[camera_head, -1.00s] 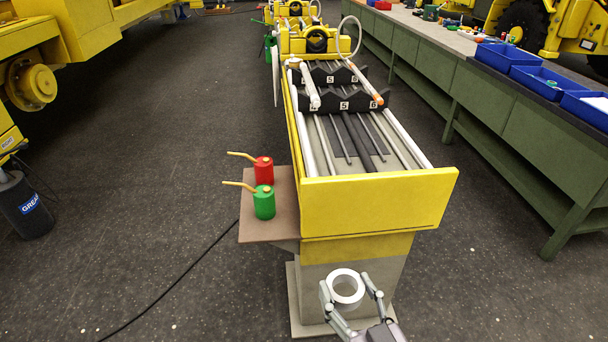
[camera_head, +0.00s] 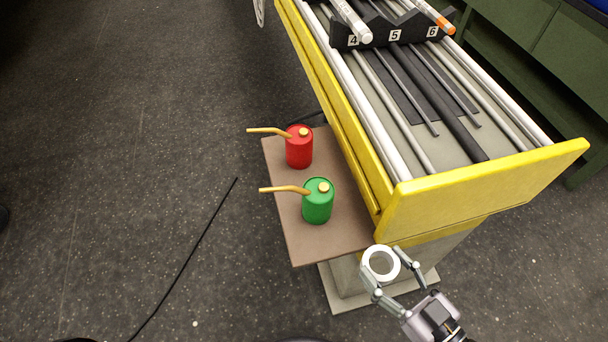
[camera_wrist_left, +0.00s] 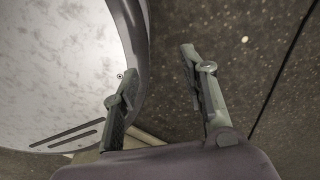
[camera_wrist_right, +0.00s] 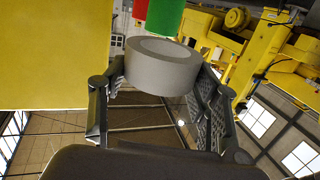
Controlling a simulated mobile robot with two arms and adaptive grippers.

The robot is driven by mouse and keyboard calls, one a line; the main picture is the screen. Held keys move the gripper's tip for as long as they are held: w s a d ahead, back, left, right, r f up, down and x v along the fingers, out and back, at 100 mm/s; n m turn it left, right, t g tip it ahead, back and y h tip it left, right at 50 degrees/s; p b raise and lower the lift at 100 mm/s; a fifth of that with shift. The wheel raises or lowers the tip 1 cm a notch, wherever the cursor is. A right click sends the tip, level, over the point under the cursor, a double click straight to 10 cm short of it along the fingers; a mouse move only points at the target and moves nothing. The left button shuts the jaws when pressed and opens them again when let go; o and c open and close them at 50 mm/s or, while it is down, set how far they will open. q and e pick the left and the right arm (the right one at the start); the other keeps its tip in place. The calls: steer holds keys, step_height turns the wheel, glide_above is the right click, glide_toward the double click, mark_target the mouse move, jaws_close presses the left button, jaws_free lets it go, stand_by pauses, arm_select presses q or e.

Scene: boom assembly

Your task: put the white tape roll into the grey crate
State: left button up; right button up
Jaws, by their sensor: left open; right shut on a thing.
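The white tape roll (camera_head: 381,277) is held between the two fingers of my right gripper (camera_head: 389,279), in front of the yellow end of the bench. In the right wrist view the roll (camera_wrist_right: 160,72) sits between the fingertips of the right gripper (camera_wrist_right: 160,85). My right gripper is shut on it, and the roll is clear of any surface. My left gripper (camera_wrist_left: 160,75) is open and empty in the left wrist view, with dark floor beyond it. The grey crate does not show in any view that I can identify.
A brown side shelf (camera_head: 335,239) holds a red oil can (camera_head: 299,151) and a green oil can (camera_head: 317,206). The yellow-ended bench (camera_head: 470,195) carries rods and a black numbered rack (camera_head: 394,33). A black cable (camera_head: 189,255) lies on the open floor at left.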

mark_target(374, 261)
steer(key=shift+w+a+f, duration=0.1)
steer(key=shift+a+f, duration=0.1)
steer(key=shift+f, duration=0.15)
steer(key=shift+w+a+f, duration=0.35)
steer(key=shift+w+a, duration=0.05)
steer(key=shift+w, duration=0.1)
steer(key=shift+w+a+f, duration=0.3)
steer(key=shift+w+a, duration=0.05)
steer(key=shift+w, duration=0.15)
steer(key=w+a+f, duration=0.1)
steer(key=w, duration=0.1)
steer(key=w+a+f, duration=0.1)
steer(key=w+a, duration=0.1)
steer(key=w+a+f, duration=0.1)
steer(key=w+f, duration=0.1)
steer(key=shift+a, duration=0.35)
steer(key=shift+w+a+f+b, duration=0.3)
steer(key=shift+w+a+f, duration=0.45)
steer(key=shift+w+f, duration=0.25)
steer(key=shift+f, duration=0.1)
arm_select(q)
steer(key=shift+s+d+f, duration=0.25)
steer(key=shift+s+d, duration=0.2)
steer(key=shift+s, duration=0.05)
steer(key=shift+s+d+f, duration=0.25)
steer(key=shift+s+d, duration=0.15)
steer(key=shift+s, duration=0.1)
arm_select(e)
steer(key=o, duration=1.2)
